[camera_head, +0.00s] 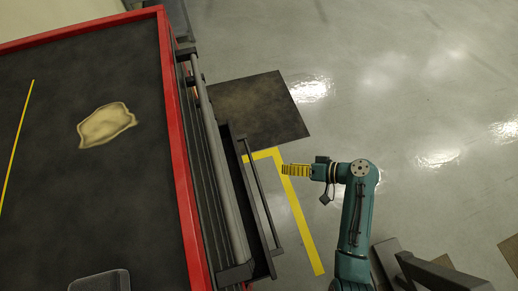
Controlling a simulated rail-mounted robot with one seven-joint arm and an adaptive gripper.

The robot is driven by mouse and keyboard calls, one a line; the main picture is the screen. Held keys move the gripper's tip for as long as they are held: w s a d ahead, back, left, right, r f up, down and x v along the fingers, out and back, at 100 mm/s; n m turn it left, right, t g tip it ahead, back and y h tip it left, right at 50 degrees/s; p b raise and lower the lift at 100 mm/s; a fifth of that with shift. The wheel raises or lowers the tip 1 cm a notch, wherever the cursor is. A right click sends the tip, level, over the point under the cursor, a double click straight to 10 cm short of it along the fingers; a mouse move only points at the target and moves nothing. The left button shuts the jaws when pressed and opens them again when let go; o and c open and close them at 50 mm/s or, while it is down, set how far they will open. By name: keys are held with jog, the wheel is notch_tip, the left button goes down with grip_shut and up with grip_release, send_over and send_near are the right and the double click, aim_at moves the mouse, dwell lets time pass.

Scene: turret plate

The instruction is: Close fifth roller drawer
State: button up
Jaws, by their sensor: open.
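A red-edged cabinet (172,130) with a dark top fills the left side, seen from above. On its right side a dark roller drawer (238,165) stands pulled out a little, with a long bar handle (262,195) along its front. I cannot tell from above which drawer in the stack it is. My gripper (285,170), with yellow and black fingers, is to the right of the handle, apart from it and pointing left at it. It is open and holds nothing visible. The drawer's inside and lower drawers are mostly hidden.
A thick grey rail (222,170) runs along the cabinet's upper edge. A dark mat (262,108) and yellow floor tape (300,225) lie on the floor. A tan patch (105,124) lies on the cabinet top. The floor at the upper right is clear.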

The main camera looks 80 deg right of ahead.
aim_at(259, 184)
jog(key=s+a+f+m+t+h+b, duration=0.2)
jog(key=s+a+f+m+b, duration=0.15)
jog(key=f, duration=0.35)
jog(key=s+a+f+m+t+h+b, duration=0.1)
jog(key=s+a+f+m+b, duration=0.2)
jog(key=f, duration=0.4)
jog(key=shift+t, duration=0.3)
jog(key=b+x, duration=0.1)
jog(key=x, duration=0.4)
jog(key=b+x, duration=0.1)
jog(key=x, duration=0.5)
jog(key=r+b+x, duration=0.1)
jog(key=x, duration=0.5)
jog(key=shift+w+a, duration=0.2)
jog(key=shift+a, duration=0.05)
jog(key=shift+s, duration=0.1)
grip_shut()
